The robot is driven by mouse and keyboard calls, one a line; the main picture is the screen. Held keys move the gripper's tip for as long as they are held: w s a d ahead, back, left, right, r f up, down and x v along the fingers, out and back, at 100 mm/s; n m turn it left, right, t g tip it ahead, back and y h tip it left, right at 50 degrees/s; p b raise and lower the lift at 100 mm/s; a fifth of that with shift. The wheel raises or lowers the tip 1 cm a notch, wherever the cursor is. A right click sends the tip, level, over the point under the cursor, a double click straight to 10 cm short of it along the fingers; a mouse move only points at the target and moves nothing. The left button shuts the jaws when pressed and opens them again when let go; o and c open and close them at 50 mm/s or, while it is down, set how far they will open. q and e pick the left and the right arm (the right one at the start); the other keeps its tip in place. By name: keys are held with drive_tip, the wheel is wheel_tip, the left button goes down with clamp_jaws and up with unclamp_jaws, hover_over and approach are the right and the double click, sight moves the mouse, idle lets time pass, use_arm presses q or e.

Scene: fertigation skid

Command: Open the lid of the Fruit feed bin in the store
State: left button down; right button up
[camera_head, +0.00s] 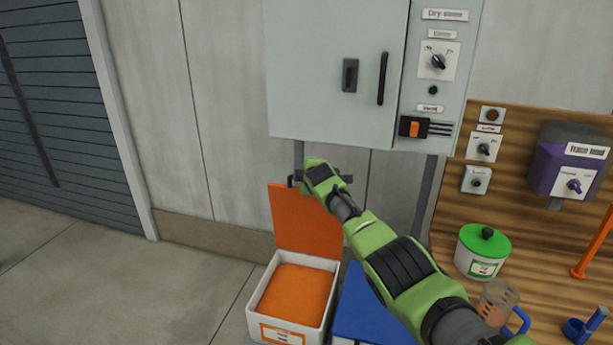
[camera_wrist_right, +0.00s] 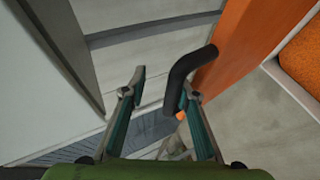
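The feed bin (camera_head: 326,308) is a white box with an orange-edged label too small to read surely. It stands on the floor at the lower middle of the head view, with orange contents showing. Its orange lid (camera_head: 300,222) stands up at the back edge, open; it also shows in the right wrist view (camera_wrist_right: 240,45). My right gripper (camera_head: 312,178) is at the lid's top edge. In the wrist view its fingers (camera_wrist_right: 161,84) are apart, with the black lid handle (camera_wrist_right: 188,78) at the right finger. I cannot tell whether they touch. My left gripper is out of view.
A grey cabinet (camera_head: 330,80) hangs above the lid. A blue bin (camera_head: 375,305) stands right of the feed bin, partly behind my arm. A green-lidded tub (camera_head: 483,252) and a clear jug (camera_head: 497,300) are at the right, by the wooden panel. The floor at left is clear.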

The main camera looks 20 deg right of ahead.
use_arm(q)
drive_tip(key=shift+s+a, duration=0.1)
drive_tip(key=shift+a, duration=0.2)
use_arm(e)
drive_tip(key=shift+s, duration=0.15)
drive_tip(key=shift+s+r, duration=0.15)
drive_tip(key=shift+v, duration=1.25)
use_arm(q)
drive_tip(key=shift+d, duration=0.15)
use_arm(e)
drive_tip(key=v, duration=0.8)
drive_tip(key=shift+s, duration=0.3)
drive_tip(key=shift+s+a+r, duration=0.1)
drive_tip(key=shift+s+r, duration=0.05)
